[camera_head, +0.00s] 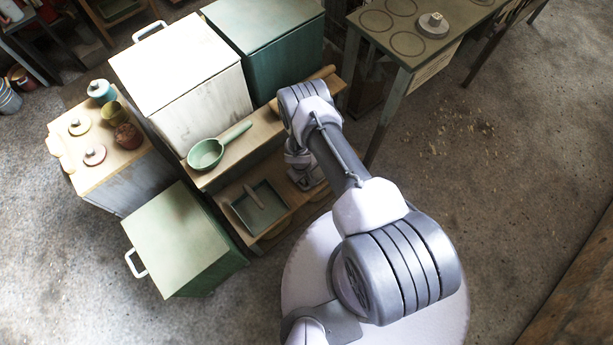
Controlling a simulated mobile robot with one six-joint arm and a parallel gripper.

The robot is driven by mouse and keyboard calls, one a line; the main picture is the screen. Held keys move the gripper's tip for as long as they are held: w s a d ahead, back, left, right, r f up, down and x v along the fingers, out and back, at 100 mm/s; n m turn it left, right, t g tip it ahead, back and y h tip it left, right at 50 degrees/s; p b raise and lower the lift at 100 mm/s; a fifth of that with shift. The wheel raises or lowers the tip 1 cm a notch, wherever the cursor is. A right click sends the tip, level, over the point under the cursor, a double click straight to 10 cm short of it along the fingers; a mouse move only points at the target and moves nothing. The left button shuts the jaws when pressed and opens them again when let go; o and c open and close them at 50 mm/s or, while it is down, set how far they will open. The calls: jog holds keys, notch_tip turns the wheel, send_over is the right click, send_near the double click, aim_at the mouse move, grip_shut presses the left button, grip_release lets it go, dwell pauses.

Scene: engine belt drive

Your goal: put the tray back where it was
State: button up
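A small dark green tray (271,222) lies flat on the lower wooden shelf, in front of the higher shelf. A thin brownish stick-like thing (252,196) lies across its left side. My gripper (306,181) points down over the same shelf, just to the right of the tray. My arm's wrist hides most of it, so its fingers cannot be made out. I cannot tell whether it touches the tray's right edge.
A green pan (206,154) rests on the higher shelf. Behind stand a white box (185,75) and a green box (268,35). A green cabinet (175,235) stands at left, a small table (82,165) beyond it. Open floor (500,190) lies at right.

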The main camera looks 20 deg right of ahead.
notch_tip(320, 180, up, 11)
jog(key=a+p, duration=0.1)
jog(key=p, duration=0.7)
jog(key=shift+s+a, duration=0.2)
jog(key=shift+s, duration=0.05)
